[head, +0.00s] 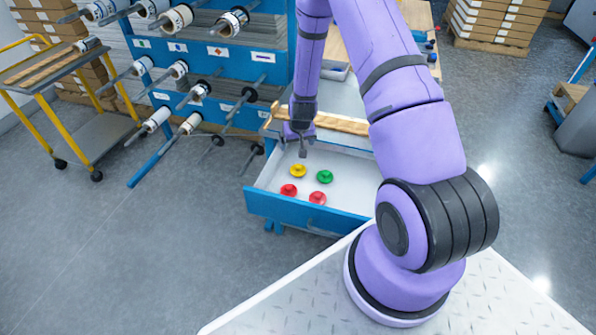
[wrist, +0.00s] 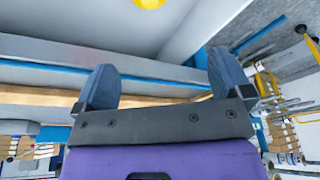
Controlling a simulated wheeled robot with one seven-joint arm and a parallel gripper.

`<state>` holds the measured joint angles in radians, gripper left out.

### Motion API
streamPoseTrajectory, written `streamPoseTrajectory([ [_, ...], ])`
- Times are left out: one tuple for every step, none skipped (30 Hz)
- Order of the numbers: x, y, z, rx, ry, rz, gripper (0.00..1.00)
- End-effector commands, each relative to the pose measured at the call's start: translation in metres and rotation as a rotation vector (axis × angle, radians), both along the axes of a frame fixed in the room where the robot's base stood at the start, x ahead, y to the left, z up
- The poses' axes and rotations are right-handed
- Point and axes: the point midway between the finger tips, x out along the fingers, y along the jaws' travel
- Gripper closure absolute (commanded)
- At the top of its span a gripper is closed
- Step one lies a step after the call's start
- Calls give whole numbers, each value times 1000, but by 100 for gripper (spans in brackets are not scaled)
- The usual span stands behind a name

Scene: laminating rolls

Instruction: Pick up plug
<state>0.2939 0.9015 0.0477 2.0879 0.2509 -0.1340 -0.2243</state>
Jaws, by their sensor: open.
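An open drawer (head: 272,206) with a blue front and a pale inside holds a yellow plug (head: 298,171), a green plug (head: 324,177) and two red plugs, one at the left (head: 288,190) and one nearer the drawer front (head: 317,198). My gripper (head: 302,148) is above the back left part of the drawer, just behind the yellow plug in the head view. Its fingers are apart with nothing between them. In the wrist view my gripper (wrist: 164,72) shows both spread fingers, and the yellow plug (wrist: 148,3) is cut off at the top edge.
A wooden strip (head: 342,122) runs along the back of the drawer. A blue rack (head: 220,55) with rolls on rods stands at the left, close to the drawer. A yellow-framed cart (head: 85,110) is farther left. Grey floor (head: 110,250) is clear at the front left.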

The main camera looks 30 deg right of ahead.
Motion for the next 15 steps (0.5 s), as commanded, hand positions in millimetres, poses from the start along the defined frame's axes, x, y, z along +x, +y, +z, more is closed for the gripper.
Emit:
streamPoseTrajectory([
  [-3, -2, -14, 0, 7, -6, 3],
  [-4, -3, -19, -2, 8, -9, 3],
  [-5, -4, -27, -4, 10, -12, 3],
  [-6, -5, -31, -4, 11, -14, 3],
  [-7, -5, -35, -5, 13, -17, 3],
  [-8, -6, -39, -6, 15, -19, 3],
  [-9, -7, -41, -7, 14, -21, 3],
  [-9, -7, -43, -8, 14, -22, 3],
  [-9, -7, -46, -8, 14, -22, 3],
  [-9, -8, -48, -8, 15, -23, 3],
  [-8, -8, -51, -8, 15, -23, 3],
  [-7, -8, -56, -8, 15, -23, 3],
  [-6, -9, -59, -8, 15, -24, 3],
  [-6, -9, -64, -7, 16, -24, 3],
  [-4, -9, -69, -7, 17, -23, 3],
])
